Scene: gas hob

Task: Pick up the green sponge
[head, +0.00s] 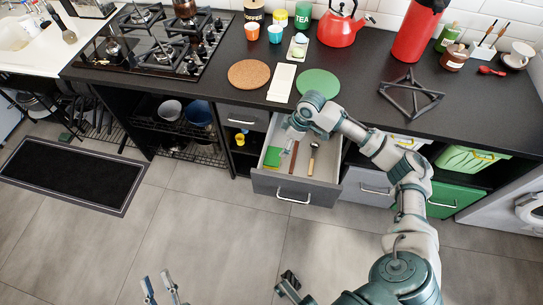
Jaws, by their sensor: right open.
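The green sponge (272,156) seems to be the flat green piece in the left part of the open drawer (290,194). My right arm reaches over the counter edge from the right. Its gripper (289,146) is open, pointing down into the drawer just right of the green piece. The fingers are small in the picture, and I cannot tell whether they touch anything. My left gripper (160,287) is at the bottom edge, low over the floor and far from the drawer. Its two fingers are apart, with nothing between them.
Utensils (312,157) lie in the drawer right of the sponge. The black counter (225,85) above holds a cork mat (249,73), a green round mat (318,82), a red kettle (340,25) and a black trivet (411,94). A gas hob (130,55) is at left.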

